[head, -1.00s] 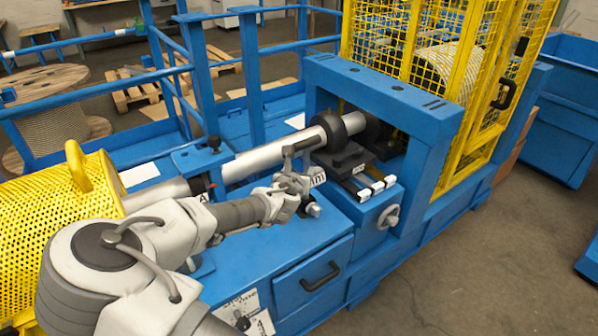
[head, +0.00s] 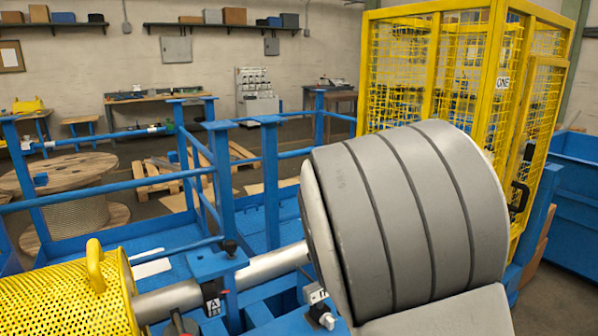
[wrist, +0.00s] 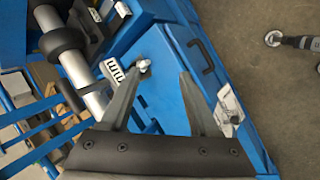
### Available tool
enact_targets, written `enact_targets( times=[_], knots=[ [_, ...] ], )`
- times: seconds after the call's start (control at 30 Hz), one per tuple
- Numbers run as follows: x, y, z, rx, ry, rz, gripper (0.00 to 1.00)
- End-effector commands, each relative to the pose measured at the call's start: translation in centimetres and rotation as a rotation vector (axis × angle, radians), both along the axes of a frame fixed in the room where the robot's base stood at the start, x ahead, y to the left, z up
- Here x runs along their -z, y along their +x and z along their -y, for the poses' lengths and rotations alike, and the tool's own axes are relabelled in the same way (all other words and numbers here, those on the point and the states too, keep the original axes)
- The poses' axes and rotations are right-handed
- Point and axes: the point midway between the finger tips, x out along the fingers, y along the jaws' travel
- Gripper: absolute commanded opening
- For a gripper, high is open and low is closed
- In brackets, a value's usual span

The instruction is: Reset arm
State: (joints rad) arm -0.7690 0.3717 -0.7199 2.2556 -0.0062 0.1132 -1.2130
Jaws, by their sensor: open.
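My gripper (wrist: 155,82) shows in the wrist view with its two fingers apart and nothing between them. It hangs over the blue machine, above the blue cabinet with the black drawer handle (wrist: 201,57). A ball-ended lever (wrist: 142,65) shows between the fingers, below them; I see no contact. In the head view my large grey arm link fills the centre right and hides the gripper and much of the blue machine. The silver shaft (head: 270,264) runs from the yellow perforated guard (head: 70,298) until my arm covers it.
The yellow mesh cage (head: 465,75) stands behind my arm. Blue rails (head: 100,198) and a wooden cable spool (head: 75,195) are at the left. A blue bin (head: 575,190) is at the right. Open floor (wrist: 270,90) lies beside the machine.

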Motion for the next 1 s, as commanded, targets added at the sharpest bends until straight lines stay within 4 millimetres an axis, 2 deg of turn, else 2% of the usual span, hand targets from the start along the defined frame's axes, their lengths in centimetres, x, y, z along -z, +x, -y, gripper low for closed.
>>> enact_targets(
  times=[0.03,0.3,0.47,0.7,0.83,1.0],
  knots=[
    [-1.4,-0.9,0.1,0.067,0.075,-0.002,0.62],
    [-7.5,-5.9,-0.2,0.389,0.396,-0.026,0.62],
    [-11.5,-9.2,-0.2,0.561,0.542,-0.029,0.62],
    [-17.1,-14.9,0.2,0.808,0.699,-0.004,0.62],
    [-19.4,-18.2,0.5,0.940,0.754,0.028,0.62],
    [-21.0,-21.6,0.8,1.081,0.790,0.074,0.62]
  ],
)
